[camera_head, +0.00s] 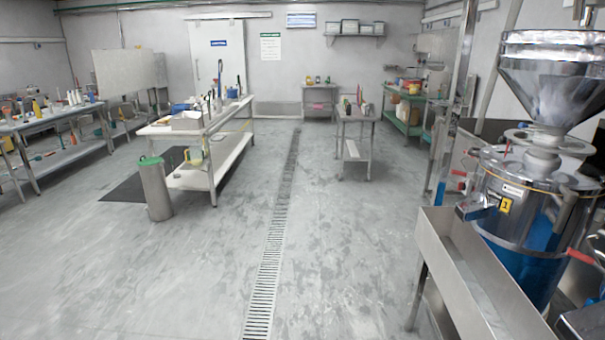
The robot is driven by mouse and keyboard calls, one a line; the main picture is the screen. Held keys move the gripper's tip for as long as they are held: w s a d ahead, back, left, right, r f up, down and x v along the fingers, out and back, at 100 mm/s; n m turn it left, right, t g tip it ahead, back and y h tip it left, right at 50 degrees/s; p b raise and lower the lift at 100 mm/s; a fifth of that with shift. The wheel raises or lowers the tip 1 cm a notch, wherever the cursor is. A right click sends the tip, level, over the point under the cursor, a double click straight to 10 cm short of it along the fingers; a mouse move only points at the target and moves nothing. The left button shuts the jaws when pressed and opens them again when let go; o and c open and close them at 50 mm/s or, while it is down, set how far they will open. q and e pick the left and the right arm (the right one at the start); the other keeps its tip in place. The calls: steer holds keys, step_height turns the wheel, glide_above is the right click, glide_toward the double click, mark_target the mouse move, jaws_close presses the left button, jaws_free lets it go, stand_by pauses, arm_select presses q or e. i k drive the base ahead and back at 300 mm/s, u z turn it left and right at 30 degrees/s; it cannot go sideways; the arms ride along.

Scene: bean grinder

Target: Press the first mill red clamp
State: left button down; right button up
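The first mill (517,232) stands at the right, a shiny steel drum with a blue lower part and a yellow label marked 1 (505,204). A red clamp handle (581,257) shows at its lower right, close to the picture's right edge. Smaller red-tipped handles (459,173) show at the mill's left side. I cannot tell from here whether the clamps are open or closed. A steel hopper (560,85) sits above the mill. Neither of my grippers is in view.
A long steel trough (470,270) juts out in front of the mill. A floor drain (266,278) runs along the open grey floor. Work tables stand left (232,150) and centre (358,117). A grey bin (155,192) with a green top stands by the left table.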

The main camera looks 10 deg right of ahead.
mark_target(452, 171)
steer(key=z, duration=0.05)
steer(key=i, duration=1.45)
steer(key=z, duration=0.75)
steer(key=i, duration=1)
steer(key=z, duration=1.35)
steer(key=i, duration=0.85)
steer(key=z, duration=0.5)
